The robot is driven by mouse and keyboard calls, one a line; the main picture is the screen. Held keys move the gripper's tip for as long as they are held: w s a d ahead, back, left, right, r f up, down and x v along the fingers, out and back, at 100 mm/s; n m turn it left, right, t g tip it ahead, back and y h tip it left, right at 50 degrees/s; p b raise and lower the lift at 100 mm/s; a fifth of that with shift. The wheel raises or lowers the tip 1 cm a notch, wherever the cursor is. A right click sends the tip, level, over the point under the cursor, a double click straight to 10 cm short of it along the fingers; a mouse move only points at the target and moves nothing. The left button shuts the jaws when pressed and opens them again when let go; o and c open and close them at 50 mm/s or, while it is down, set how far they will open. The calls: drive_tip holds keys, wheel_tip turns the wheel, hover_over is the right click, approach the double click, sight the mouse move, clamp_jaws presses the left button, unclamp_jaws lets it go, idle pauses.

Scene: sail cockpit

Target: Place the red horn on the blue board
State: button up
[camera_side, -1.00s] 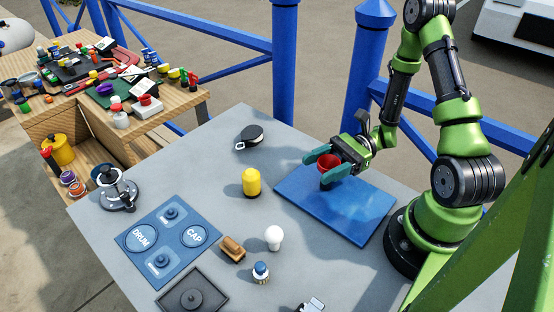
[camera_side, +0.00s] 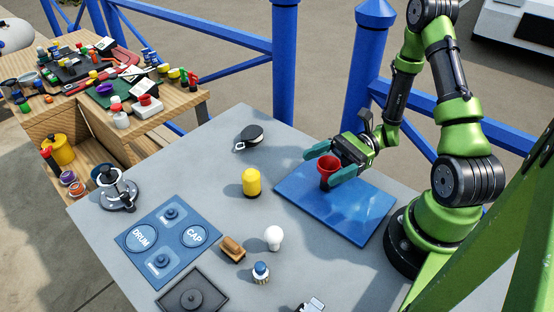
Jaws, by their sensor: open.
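The red horn (camera_side: 327,168) stands upright, flared end up, on the left upper part of the blue board (camera_side: 352,217). The board lies flat on the grey table, in front of my arm. My gripper (camera_side: 330,163) is open, its teal fingers spread on either side of the horn. I cannot tell whether a finger still touches it. The horn's lower part is partly hidden by the near finger.
A yellow cylinder (camera_side: 251,183), a white bulb (camera_side: 273,238), a brown block (camera_side: 232,249) and a blue-capped piece (camera_side: 261,272) stand left of the board. A black round item (camera_side: 251,136) lies behind. The board's right part is clear.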

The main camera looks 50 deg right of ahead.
drive_tip(key=v, duration=1)
drive_tip(key=shift+s+d, duration=0.1)
drive_tip(key=shift+d, duration=0.15)
drive_tip(key=shift+r, duration=0.15)
drive_tip(key=a+r+n+h, duration=0.6)
drive_tip(key=r+n+h, duration=0.1)
drive_tip(key=r+n, duration=0.1)
drive_tip(key=w+a+r+n+t+h, duration=0.1)
drive_tip(key=a+r+n+h, duration=0.5)
drive_tip(key=r+n+h, duration=0.2)
drive_tip(key=shift+a+r+n+t, duration=0.35)
drive_tip(key=shift+r+n, duration=0.45)
drive_tip(key=shift+r, duration=0.2)
